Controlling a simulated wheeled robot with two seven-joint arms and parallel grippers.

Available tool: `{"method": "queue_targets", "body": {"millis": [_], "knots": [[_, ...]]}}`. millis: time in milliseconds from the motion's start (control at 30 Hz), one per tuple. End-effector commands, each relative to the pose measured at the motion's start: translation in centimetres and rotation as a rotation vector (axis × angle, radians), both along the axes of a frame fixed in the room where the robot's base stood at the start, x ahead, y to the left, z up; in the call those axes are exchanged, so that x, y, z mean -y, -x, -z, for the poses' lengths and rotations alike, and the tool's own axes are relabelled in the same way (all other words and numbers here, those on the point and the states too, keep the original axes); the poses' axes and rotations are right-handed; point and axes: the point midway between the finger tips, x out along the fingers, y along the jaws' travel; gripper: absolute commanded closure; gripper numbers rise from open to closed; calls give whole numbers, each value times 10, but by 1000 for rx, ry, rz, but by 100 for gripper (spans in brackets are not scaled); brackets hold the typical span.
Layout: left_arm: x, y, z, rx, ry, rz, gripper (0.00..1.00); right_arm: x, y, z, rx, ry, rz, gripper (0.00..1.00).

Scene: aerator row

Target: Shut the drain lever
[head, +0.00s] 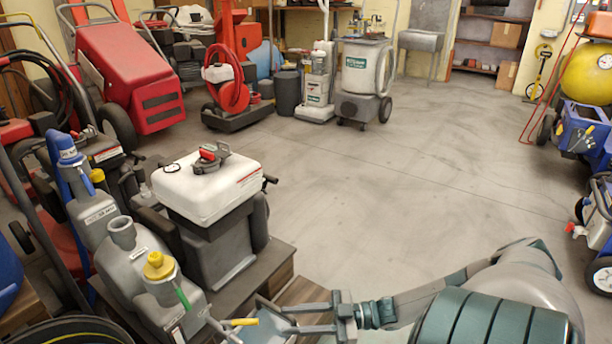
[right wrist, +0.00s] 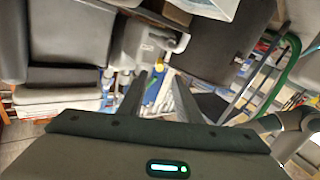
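A small lever with a yellow grip (head: 241,322) sticks out at the lower right of the grey machine (head: 145,265) in the head view; it looks like the drain lever. Its pivot and exact angle are hard to make out. My right gripper (head: 286,319) points left toward it, a short gap to the right of the grip. Its two fingers are apart, with nothing seen between them. My left gripper is not in view.
A white-topped grey tank unit (head: 208,190) stands behind the grey machine. A wooden platform (head: 272,270) lies under them, close to my gripper. Red machines (head: 130,75) line the back left, blue carts (head: 585,130) the right. The middle floor is clear.

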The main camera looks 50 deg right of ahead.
Motion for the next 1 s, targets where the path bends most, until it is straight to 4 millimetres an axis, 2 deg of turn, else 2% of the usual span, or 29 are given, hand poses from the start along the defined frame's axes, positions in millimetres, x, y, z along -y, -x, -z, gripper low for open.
{"method": "queue_targets", "body": {"millis": [200, 567, 600, 700, 867, 1000], "knots": [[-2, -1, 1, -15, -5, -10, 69, 15, 17, 0, -1, 0, 0, 69], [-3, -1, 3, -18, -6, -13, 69, 18, 20, 1, 0, 0, 0, 69], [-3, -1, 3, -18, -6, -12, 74, 18, 20, 1, 0, 0, 0, 69], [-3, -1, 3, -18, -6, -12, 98, 18, 20, 1, -1, -1, 0, 69], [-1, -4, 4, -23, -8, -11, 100, 14, 19, 0, 4, -8, -2, 69], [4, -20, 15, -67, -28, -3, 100, -11, 17, -7, 34, -52, -10, 69]]}}
